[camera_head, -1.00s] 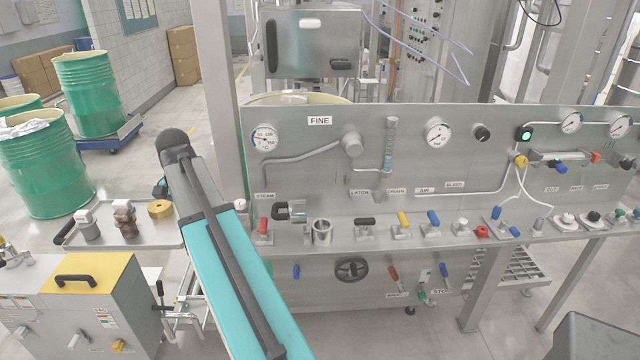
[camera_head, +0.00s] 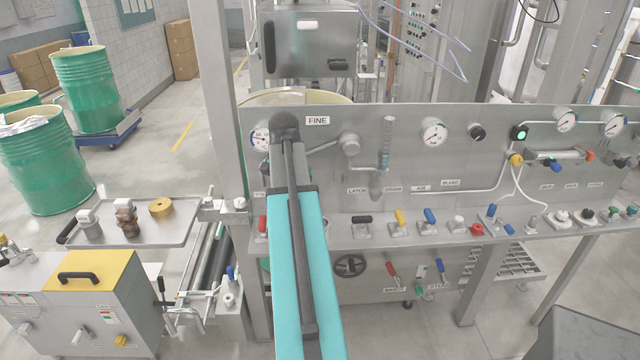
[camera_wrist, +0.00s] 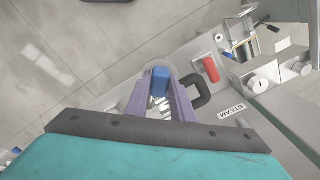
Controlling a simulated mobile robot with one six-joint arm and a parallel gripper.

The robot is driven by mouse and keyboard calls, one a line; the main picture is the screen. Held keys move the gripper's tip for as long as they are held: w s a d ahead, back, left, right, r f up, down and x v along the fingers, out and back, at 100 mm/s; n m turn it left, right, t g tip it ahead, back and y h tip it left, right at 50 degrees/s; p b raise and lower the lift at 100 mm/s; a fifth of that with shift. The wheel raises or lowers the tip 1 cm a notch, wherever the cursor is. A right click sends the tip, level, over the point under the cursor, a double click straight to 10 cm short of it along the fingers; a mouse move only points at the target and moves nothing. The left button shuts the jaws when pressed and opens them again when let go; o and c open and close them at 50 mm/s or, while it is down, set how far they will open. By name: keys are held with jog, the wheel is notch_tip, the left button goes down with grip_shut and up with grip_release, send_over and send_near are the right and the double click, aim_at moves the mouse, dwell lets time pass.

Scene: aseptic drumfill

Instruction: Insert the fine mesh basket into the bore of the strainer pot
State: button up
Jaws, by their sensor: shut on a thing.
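My gripper (camera_wrist: 160,98) shows in the wrist view as two purple fingers. They are closed around a piece with a blue upper part (camera_wrist: 160,80), which I take to be the fine mesh basket; its mesh is not clear. In the head view my arm stands in front of the panel, and the gripper and held piece are hidden. The strainer pot is hidden behind my arm in the head view and cannot be made out in the wrist view. A black C-shaped part (camera_wrist: 203,92) lies just right of the fingers. I cannot tell the basket's height or alignment over the bore.
A red valve handle (camera_wrist: 210,70) and a STEAM label (camera_wrist: 231,110) are close by on the right in the wrist view. Several valves, including a yellow lever (camera_head: 397,216), line the shelf. A tray (camera_head: 185,228) with fittings stands at left.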

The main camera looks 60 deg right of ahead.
jog(key=s+d+r+m+p, duration=0.1)
jog(key=s+d, duration=0.8)
jog(key=s, duration=0.1)
jog(key=w+d+n, duration=0.2)
jog(key=w, duration=0.4)
jog(key=shift+w+d+r+n, duration=0.3)
jog(key=shift+w+n, duration=0.1)
jog(key=shift+w, duration=0.1)
jog(key=shift+a+p, duration=0.1)
jog(key=shift+p, duration=0.35)
jog(key=shift+f+b, duration=0.65)
jog(key=shift+f, duration=1.45)
jog(key=shift+p, duration=0.4)
jog(key=shift+f+b, duration=0.75)
jog(key=shift+f, duration=1.5)
dwell(0.7)
